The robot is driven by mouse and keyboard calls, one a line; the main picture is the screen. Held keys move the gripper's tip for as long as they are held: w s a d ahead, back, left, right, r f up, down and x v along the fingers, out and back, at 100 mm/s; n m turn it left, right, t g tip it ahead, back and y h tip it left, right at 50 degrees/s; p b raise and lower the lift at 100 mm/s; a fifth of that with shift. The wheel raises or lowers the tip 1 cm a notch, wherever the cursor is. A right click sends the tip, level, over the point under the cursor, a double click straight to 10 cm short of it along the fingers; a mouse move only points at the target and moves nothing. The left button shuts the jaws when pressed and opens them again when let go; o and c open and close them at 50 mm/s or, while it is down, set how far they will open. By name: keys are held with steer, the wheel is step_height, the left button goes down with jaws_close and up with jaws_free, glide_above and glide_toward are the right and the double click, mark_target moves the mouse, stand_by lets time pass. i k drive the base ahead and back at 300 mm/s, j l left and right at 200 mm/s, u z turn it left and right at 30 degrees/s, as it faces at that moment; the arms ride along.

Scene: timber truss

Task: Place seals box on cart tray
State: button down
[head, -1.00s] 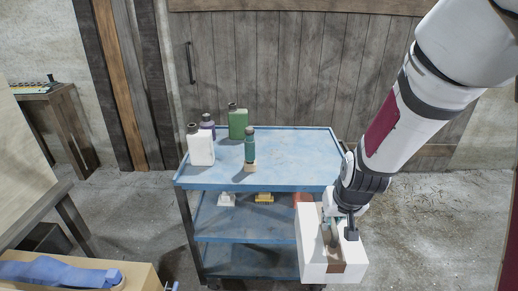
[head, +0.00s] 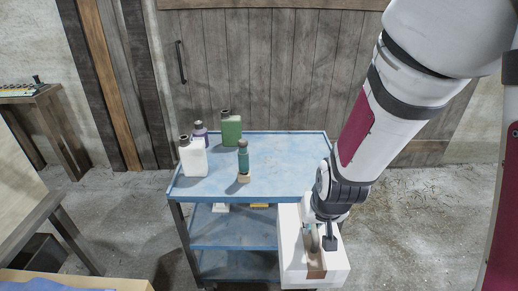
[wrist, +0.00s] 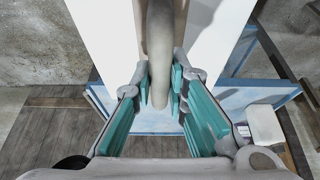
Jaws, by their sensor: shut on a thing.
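The seals box is a white box (head: 294,252) with a brown strip and a light handle-like bar on top. My gripper (head: 328,236) is shut on this bar, and the box hangs from it in front of the cart's right front corner. In the wrist view my gripper's teal-padded fingers (wrist: 160,86) close on both sides of the bar (wrist: 160,40), with the white box (wrist: 105,30) behind it. The cart's blue top tray (head: 285,165) lies just behind the box. The box hides part of the tray's front right edge and the lower shelves.
The tray's right half is clear. A wooden wall (head: 270,70) stands behind; a workbench (head: 20,225) is at left.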

mark_target(301, 160)
steer(key=i, duration=1.15)
